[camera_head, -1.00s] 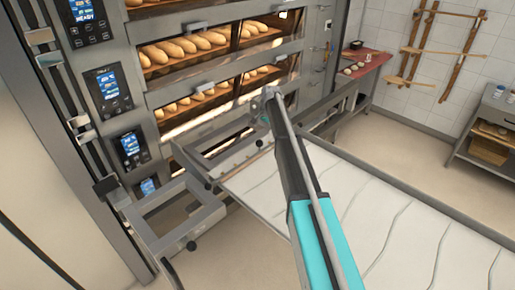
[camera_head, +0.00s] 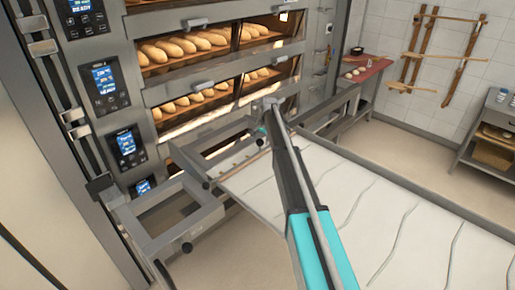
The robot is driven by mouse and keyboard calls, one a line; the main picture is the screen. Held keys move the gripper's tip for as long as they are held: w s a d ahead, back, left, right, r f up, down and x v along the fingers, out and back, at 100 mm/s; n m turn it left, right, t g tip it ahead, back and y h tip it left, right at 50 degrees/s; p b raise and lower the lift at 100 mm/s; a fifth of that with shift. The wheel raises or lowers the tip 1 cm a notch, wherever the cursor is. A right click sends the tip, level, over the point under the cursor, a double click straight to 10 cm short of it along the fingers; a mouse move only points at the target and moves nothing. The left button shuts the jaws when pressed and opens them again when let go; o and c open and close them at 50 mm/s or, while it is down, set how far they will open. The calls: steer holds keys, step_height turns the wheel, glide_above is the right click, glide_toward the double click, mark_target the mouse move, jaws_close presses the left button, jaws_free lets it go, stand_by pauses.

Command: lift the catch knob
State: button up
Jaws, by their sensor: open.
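My arm reaches from the bottom of the head view to the oven front. My gripper (camera_head: 261,133) is at its far end, small and partly hidden by the wrist; its jaws are open and I see nothing held. It is over the oven end of the loader frame, near the lowest lit deck. Dark round knobs show on the frame: one (camera_head: 206,184) at the corner of the white belt, and one (camera_head: 187,247) on the front of the grey side bracket. I cannot tell which knob is the catch knob, or whether the gripper touches one.
The loader's white belt (camera_head: 345,205) stretches to the lower right under my arm. Oven decks with loaves (camera_head: 185,48) and control panels (camera_head: 103,77) stand behind and left. A red-topped table (camera_head: 368,70) and a side bench (camera_head: 490,145) stand right, with open floor between.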

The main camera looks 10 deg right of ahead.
steer(key=shift+w+a+f+b, duration=0.15)
steer(key=shift+f+b, duration=0.85)
steer(key=shift+f, duration=0.3)
